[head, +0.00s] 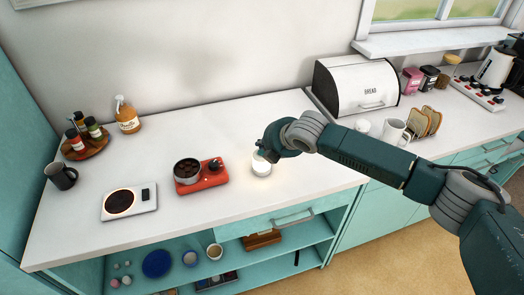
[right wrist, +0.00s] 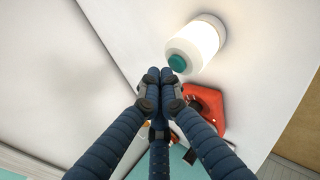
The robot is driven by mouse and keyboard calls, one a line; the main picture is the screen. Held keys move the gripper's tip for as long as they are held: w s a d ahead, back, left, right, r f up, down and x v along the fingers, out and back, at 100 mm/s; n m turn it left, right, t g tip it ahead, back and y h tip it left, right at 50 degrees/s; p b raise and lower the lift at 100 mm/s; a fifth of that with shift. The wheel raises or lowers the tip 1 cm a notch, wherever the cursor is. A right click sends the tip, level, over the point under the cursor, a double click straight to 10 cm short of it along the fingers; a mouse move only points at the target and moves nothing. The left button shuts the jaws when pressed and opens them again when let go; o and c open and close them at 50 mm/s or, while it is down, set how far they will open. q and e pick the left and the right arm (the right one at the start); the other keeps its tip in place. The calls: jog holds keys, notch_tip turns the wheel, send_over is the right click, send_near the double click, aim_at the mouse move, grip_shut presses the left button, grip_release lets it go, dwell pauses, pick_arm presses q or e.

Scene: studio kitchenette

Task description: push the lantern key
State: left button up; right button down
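The lantern (head: 261,168) is a short white cylinder on the white counter, and its light is on, with a warm glow around its base. In the right wrist view the lantern (right wrist: 203,38) shows a round teal key (right wrist: 177,63) on its end. My right gripper (head: 265,153) is over the lantern in the head view and hides its top. In the right wrist view my right gripper (right wrist: 161,73) has its fingers together and empty, with the tips right beside the key. I cannot tell whether they touch it. My left gripper is not in view.
A red burner (head: 213,180) with a pot (head: 187,171) stands left of the lantern. The counter behind the lantern is clear.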

jog(key=shift+f, duration=0.2)
dwell(0.4)
jog(key=shift+f, duration=0.25)
jog(key=shift+r+p, duration=0.5)
jog(key=shift+p, duration=0.25)
notch_tip(320, 180, up, 6)
jog(key=p, duration=0.6)
